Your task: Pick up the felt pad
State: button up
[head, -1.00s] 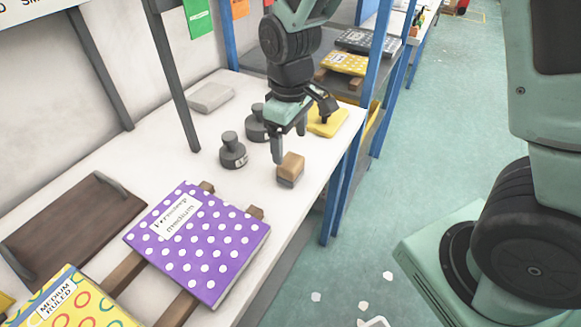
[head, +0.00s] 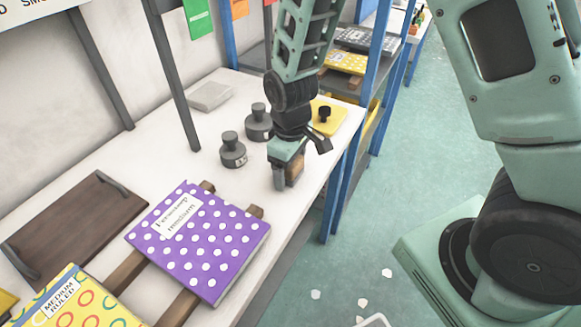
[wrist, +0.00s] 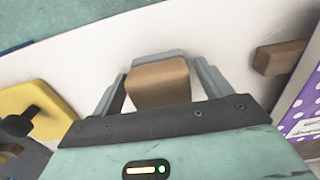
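The felt pad, a small block with a tan wooden top and a grey base (head: 294,170), sits on the white bench near its front edge. In the wrist view the felt pad (wrist: 158,84) lies between my two fingers. My gripper (head: 287,172) is lowered over it and points down. In the wrist view my gripper (wrist: 160,82) is open, with one finger on each side of the block and narrow gaps beside it. In the head view my gripper hides much of the block.
Two grey weights (head: 233,150) stand left of my gripper. A yellow pad with a black knob (head: 325,116) lies behind it. A purple dotted notebook (head: 198,243) rests on wooden strips in front. A grey slab (head: 209,96) and a brown tray (head: 75,228) are farther left.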

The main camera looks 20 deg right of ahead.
jog(key=c, duration=0.9)
notch_tip(320, 180, up, 10)
jog(key=shift+r, duration=0.1)
jog(key=shift+o, duration=0.6)
